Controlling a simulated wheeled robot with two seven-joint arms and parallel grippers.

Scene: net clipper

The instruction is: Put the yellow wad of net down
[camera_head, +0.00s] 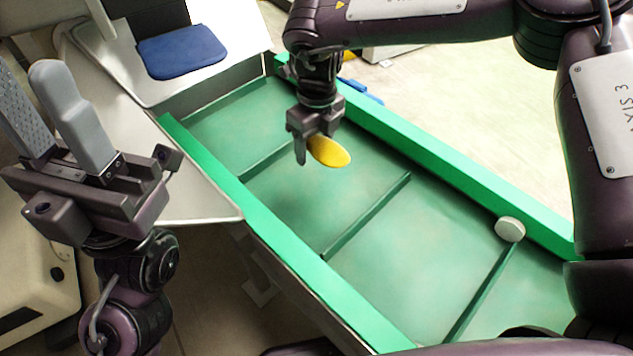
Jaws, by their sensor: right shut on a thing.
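The yellow wad of net (330,152) is a smooth oval in the head view, near the top middle. My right gripper (312,148) is shut on it and holds it over the green conveyor belt (375,240). I cannot tell how high above the belt it is. My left gripper (48,120) is raised at the left, over the grey metal surface, with its two fingers apart and nothing between them.
The belt has raised cross ribs and green side rails (290,240). A pale round wad (510,229) lies on it at the right. A dark blue pad (182,51) lies on the metal table (118,70) at upper left. Blue items (362,91) lie beyond the far rail.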

